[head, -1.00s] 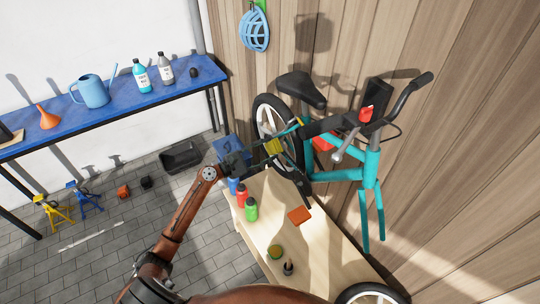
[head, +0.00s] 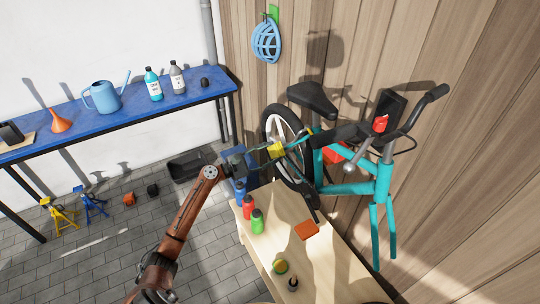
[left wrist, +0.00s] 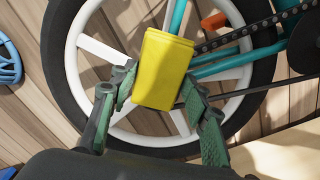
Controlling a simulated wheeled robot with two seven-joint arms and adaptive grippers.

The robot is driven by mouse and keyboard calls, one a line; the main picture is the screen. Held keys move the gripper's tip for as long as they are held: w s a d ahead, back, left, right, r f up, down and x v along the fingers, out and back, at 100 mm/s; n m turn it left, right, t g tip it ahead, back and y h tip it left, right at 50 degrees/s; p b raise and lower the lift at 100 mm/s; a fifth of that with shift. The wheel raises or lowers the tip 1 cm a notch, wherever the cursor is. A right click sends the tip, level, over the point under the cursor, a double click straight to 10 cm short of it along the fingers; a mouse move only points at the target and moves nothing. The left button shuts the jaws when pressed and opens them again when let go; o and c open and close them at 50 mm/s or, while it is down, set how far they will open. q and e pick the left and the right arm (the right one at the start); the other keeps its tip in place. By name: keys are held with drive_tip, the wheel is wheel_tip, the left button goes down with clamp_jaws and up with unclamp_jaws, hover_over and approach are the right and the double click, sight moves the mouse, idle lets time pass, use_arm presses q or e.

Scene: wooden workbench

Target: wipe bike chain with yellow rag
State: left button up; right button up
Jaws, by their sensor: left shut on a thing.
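The teal bike (head: 349,189) stands mounted beside the wooden wall, its rear wheel with white spokes nearest my left arm. The dark chain (left wrist: 234,36) shows in the left wrist view, running from the upper right toward the wheel; it is too small to make out in the head view. My left gripper (head: 268,152) is shut on the yellow rag (head: 277,150), in front of the rear wheel. In the left wrist view the folded rag (left wrist: 163,68) stands up between the fingers, left of the visible chain, and hides the wheel's hub. Contact with the bike cannot be told. My right gripper is not in view.
A wooden bench (head: 330,272) below the bike carries red and green bottles, an orange block (head: 307,230) and small containers. A blue table (head: 128,112) at the left holds a watering can, a funnel and bottles. Jack stands (head: 58,214) stand on the floor.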

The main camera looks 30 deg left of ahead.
sight(276, 157)
use_arm(q)
drive_tip(key=shift+s+d+r+p, duration=0.1)
drive_tip(key=shift+s+d+p, duration=0.15)
drive_tip(key=shift+d+p, duration=0.25)
drive_tip(key=shift+s+d+r+p, duration=0.1)
drive_tip(key=shift+s+d+p, duration=0.1)
drive_tip(key=shift+d+p, duration=0.25)
drive_tip(key=shift+s+d+p, duration=0.35)
drive_tip(key=shift+d+p, duration=0.15)
drive_tip(key=shift+p, duration=0.1)
drive_tip(key=s+d+p, duration=0.5)
drive_tip(key=d+p, duration=0.2)
drive_tip(key=d, duration=0.2)
drive_tip(key=shift+s+d+f+p, duration=0.2)
drive_tip(key=shift+s+d+p, duration=0.05)
drive_tip(key=shift+s+p, duration=0.1)
